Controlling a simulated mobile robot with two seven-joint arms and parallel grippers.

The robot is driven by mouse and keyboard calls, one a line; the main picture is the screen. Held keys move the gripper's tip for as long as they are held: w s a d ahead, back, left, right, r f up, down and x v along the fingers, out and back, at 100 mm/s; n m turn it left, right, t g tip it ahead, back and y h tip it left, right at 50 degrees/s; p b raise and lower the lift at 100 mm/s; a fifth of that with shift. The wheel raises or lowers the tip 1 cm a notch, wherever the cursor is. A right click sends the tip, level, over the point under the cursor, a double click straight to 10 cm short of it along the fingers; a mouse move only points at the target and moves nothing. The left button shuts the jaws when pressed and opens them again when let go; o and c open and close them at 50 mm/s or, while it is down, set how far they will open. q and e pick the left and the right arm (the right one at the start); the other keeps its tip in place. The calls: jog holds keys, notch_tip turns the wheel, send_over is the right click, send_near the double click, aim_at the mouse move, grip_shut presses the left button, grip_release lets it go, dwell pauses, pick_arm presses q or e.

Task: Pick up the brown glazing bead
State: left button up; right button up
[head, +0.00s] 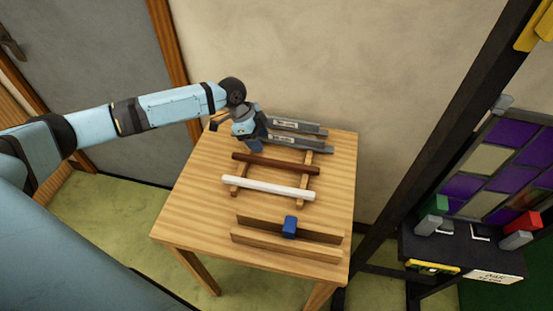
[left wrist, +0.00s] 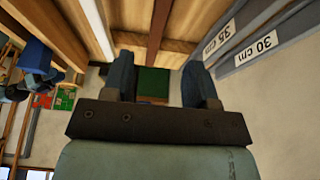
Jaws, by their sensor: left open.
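The brown glazing bead (head: 282,165) lies across two light wooden rests on the table, between the white bead and the grey bars. My left gripper (head: 257,148) is just behind the bead's left half in the head view, pointing down, its tips close to it. In the left wrist view the brown bead (left wrist: 157,32) runs down toward the gap between the blue fingers of my left gripper (left wrist: 160,70). The fingers are apart with nothing between them; whether they touch the bead I cannot tell. My right gripper is in neither view.
A white bead (head: 268,188) lies in front on the same rests. Grey labelled bars (head: 296,127) lie behind. A blue block (head: 290,226) sits between two wooden strips at the table's (head: 190,215) front. A purple-and-cream leaded panel (head: 500,165) stands at right.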

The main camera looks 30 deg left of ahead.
aim_at(275, 161)
pick_arm(q)
jog(key=x, duration=0.4)
jog(key=shift+d, duration=0.15)
jog(key=shift+d+f+p, duration=0.25)
jog(key=shift+f+p, duration=0.15)
jog(key=x, duration=0.2)
jog(key=p+x, duration=0.1)
jog(key=x, duration=0.1)
jog(key=shift+w+d+f, duration=0.1)
jog(key=shift+d+f, duration=0.1)
jog(key=shift+d, duration=0.15)
grip_shut()
